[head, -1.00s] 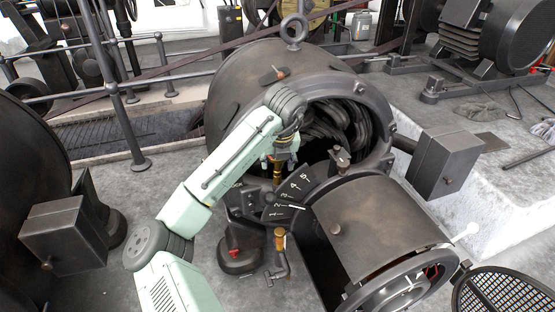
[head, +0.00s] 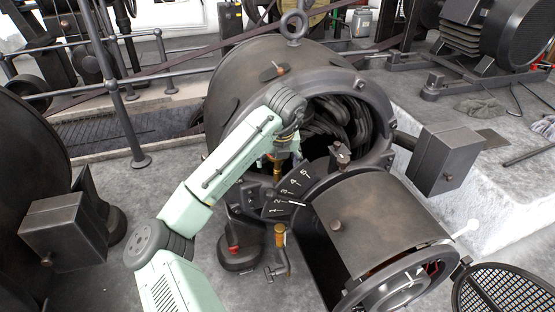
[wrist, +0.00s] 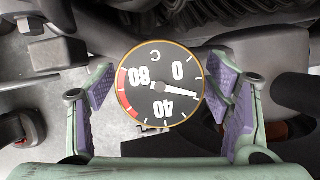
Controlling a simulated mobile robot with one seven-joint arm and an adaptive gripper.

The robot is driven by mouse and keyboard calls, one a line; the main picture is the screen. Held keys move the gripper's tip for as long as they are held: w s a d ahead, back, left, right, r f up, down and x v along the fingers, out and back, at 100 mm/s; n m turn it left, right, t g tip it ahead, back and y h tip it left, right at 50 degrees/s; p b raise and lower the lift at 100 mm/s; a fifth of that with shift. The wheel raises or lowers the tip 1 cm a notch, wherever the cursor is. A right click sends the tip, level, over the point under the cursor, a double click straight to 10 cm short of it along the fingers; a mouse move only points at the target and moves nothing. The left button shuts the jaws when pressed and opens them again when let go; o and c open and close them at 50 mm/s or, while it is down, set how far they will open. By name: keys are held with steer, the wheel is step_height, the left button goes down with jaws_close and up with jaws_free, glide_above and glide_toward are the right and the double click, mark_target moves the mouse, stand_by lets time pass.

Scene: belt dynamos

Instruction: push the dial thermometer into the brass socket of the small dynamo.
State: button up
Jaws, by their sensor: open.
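The dial thermometer (wrist: 160,84) shows face-on in the wrist view, a round black dial with a gold rim, white numbers and a red arc. My gripper (wrist: 163,92) is open, with one purple-padded finger on each side of the dial and a visible gap on both sides. In the head view my gripper (head: 281,155) is over a short upright brass piece (head: 277,171) beside the large open dynamo housing (head: 240,85). I cannot tell whether that piece is the socket or the thermometer's stem. The dial's underside is hidden, so its seating cannot be told.
A numbered quadrant plate (head: 291,191) and a dark drum-shaped machine (head: 370,222) are close to the right of my gripper. A brass-topped lever (head: 280,236) stands in front. A dark box (head: 447,158) projects at right.

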steer(key=shift+r, duration=0.1)
steer(key=v, duration=1.2)
steer(key=shift+d, duration=0.1)
